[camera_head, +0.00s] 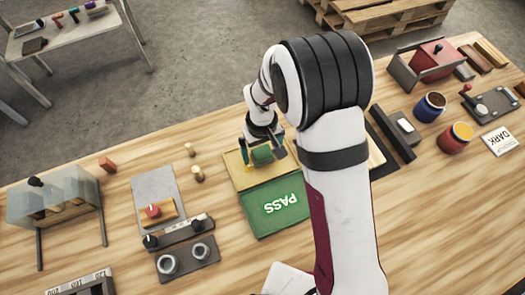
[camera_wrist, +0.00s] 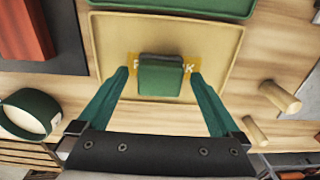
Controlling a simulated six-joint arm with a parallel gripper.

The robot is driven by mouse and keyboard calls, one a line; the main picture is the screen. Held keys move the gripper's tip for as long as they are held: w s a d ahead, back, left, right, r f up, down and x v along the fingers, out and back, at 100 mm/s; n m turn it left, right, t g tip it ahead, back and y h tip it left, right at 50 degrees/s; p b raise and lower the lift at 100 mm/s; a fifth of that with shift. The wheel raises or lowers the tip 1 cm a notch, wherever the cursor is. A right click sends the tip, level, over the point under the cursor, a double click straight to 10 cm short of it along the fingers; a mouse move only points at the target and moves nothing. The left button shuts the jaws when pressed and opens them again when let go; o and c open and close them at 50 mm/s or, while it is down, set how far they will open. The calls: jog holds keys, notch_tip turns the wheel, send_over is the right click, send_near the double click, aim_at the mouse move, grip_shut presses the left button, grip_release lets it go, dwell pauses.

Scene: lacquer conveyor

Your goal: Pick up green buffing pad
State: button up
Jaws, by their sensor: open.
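The green buffing pad (camera_wrist: 160,78) is a small block with a darker top edge. It lies on a tan tray (camera_wrist: 215,50) and covers part of the tray's yellow label, whose lettering cannot be read in full. In the head view the pad (camera_head: 262,155) shows on the same tray (camera_head: 238,174), below my gripper (camera_head: 264,156). My gripper is open. In the wrist view its two green fingers (camera_wrist: 159,74) stand on either side of the pad, with a gap on both sides.
A green tray marked PASS (camera_head: 262,222) adjoins the tan tray in front. Two wooden pegs (camera_head: 197,174) stand to its left. A grey plate with a red-knobbed block (camera_head: 153,211) lies further left. Dark bars (camera_head: 392,135) lie to the right.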

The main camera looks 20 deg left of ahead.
aim_at(262, 152)
jog(key=shift+f, duration=0.2)
jog(key=shift+c, duration=0.3)
jog(key=c, duration=1.3)
notch_tip(262, 152, up, 4)
jog(key=shift+r, duration=0.2)
jog(key=w+d+r+m, duration=0.1)
jog(key=d+r+m, duration=0.2)
jog(key=d+r, duration=0.4)
jog(key=w+d+r+m, duration=0.1)
jog(key=d+r+m, duration=0.2)
jog(key=d+r, duration=0.5)
jog(key=w+d+r+m, duration=0.1)
jog(key=d+r+m, duration=0.1)
jog(key=d+r, duration=0.6)
jog(key=shift+w+d+m, duration=0.3)
jog(key=shift+d+m, duration=0.1)
jog(key=shift+d, duration=0.35)
